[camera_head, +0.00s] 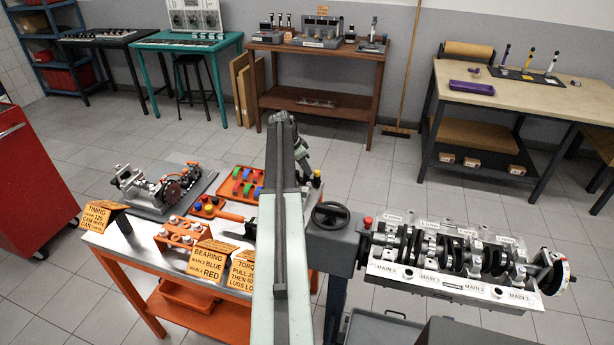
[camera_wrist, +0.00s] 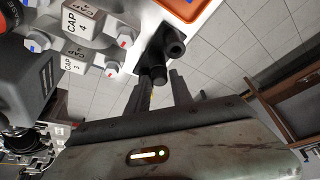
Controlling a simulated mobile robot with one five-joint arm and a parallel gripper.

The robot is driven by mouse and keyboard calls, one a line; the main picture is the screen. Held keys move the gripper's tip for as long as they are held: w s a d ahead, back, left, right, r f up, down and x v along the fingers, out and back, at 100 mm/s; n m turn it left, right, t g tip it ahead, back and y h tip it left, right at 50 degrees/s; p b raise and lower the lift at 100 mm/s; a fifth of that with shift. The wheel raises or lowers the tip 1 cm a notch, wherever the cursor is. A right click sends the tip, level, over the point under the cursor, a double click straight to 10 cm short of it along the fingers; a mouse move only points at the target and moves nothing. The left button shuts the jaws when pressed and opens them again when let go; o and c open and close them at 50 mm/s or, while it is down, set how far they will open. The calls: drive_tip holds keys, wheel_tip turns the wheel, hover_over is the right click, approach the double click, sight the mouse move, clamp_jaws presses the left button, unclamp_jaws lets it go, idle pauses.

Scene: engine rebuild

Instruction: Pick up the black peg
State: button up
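In the wrist view, a dark peg-like piece (camera_wrist: 155,74) stands at the edge of a white surface, just beyond my fingertips. A second black piece with a round, hollow-looking end (camera_wrist: 174,46) is close beside it. My gripper (camera_wrist: 160,84) has its two fingers apart, with the nearer dark piece in front of the gap and closest to the left finger. I cannot tell whether they touch. In the head view my arm reaches over the orange-framed bench, and my gripper (camera_head: 301,150) is partly hidden.
Bearing caps (camera_wrist: 78,22) stand close on the left in the wrist view. An orange tray (camera_head: 240,187) lies left of my arm. Sign cards (camera_head: 209,261) line the bench front. An engine block with crankshaft (camera_head: 450,255) is at right. Floor is open behind the bench.

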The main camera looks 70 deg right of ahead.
clamp_jaws()
drive_tip(key=shift+r, duration=0.1)
wheel_tip(320, 180, up, 10)
drive_tip(key=p, duration=1)
